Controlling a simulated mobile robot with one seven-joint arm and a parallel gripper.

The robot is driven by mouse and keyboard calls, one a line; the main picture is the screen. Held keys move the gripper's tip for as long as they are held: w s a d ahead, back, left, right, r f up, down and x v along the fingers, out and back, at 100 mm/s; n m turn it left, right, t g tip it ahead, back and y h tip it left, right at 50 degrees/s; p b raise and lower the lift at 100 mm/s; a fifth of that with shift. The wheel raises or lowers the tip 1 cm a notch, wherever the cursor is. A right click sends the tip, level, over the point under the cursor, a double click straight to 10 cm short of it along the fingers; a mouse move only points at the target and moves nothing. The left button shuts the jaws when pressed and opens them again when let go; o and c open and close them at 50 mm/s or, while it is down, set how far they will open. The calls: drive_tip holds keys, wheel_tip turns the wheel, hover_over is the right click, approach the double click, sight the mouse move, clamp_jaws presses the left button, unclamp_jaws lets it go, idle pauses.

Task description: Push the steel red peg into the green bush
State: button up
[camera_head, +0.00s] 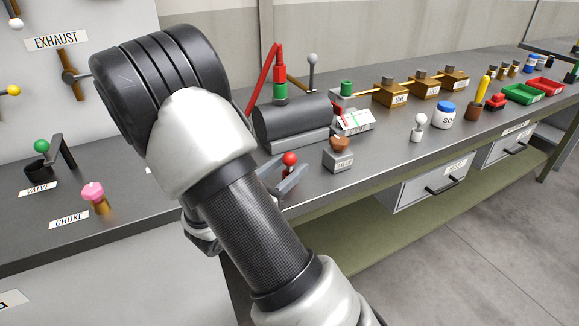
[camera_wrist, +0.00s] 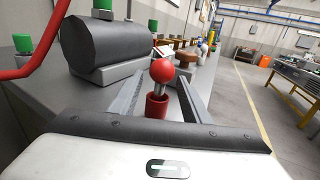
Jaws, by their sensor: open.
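A peg with a red ball top (camera_wrist: 162,70) and a shiny steel stem stands in a red sleeve (camera_wrist: 157,106) in the wrist view. The red ball also shows in the head view (camera_head: 289,158). My gripper (camera_wrist: 158,92) is open, with one finger on each side of the peg. It also shows in the head view (camera_head: 284,178), partly hidden by my arm. Green cylinders show beyond: one (camera_head: 280,93) has a red part above it, and another (camera_head: 347,88) sits on a light block. I cannot tell which is the green bush.
A dark grey horizontal cylinder (camera_head: 292,118) stands close behind my gripper. A red bent rod (camera_head: 264,75) rises at its left. A brown-topped block (camera_head: 338,156) stands to the right, near the bench (camera_head: 385,155) front edge. Brass blocks and trays line the bench farther right.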

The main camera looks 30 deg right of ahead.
drive_tip(key=shift+w+d, duration=0.2)
drive_tip(key=shift+d, duration=0.1)
drive_tip(key=shift+c, duration=0.4)
clamp_jaws()
